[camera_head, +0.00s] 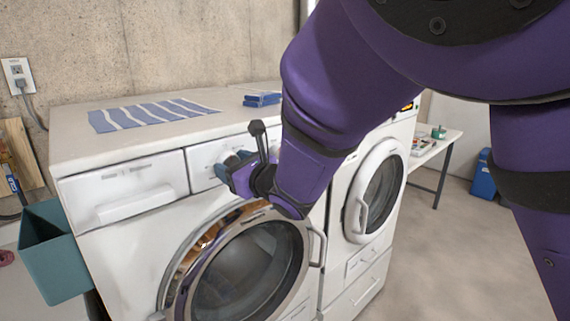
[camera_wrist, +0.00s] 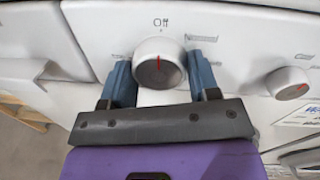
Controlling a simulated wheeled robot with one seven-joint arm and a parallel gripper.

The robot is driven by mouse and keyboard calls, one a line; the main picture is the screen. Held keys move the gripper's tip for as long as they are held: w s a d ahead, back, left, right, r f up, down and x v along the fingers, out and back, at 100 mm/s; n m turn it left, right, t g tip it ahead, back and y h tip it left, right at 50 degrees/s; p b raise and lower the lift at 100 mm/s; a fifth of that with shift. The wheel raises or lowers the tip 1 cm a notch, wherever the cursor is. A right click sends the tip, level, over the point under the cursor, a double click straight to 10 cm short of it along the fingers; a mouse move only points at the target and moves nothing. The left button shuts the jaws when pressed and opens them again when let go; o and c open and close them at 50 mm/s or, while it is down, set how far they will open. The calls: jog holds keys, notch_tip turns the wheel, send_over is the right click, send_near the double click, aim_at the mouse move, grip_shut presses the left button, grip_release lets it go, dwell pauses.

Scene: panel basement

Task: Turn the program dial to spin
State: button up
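The program dial (camera_wrist: 159,66) is a round white knob with a red pointer line, on the washer's white front panel. Its pointer stands up at the "Off" mark in the wrist view. My gripper (camera_wrist: 160,78) has its two blue fingers on either side of the dial, left and right. A narrow gap seems to show between each finger and the knob, and I cannot tell contact for sure. In the head view my gripper (camera_head: 234,172) is at the panel of the left washer (camera_head: 130,185), and it hides the dial there.
A second knob with a red mark (camera_wrist: 288,83) sits to the right on the panel. The washer's round door (camera_head: 250,265) hangs ajar below my arm. A striped cloth (camera_head: 150,114) and blue boxes (camera_head: 262,98) lie on top. A teal bin (camera_head: 55,255) stands left.

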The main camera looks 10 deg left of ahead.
jog(key=c, duration=0.4)
jog(key=shift+o, duration=0.2)
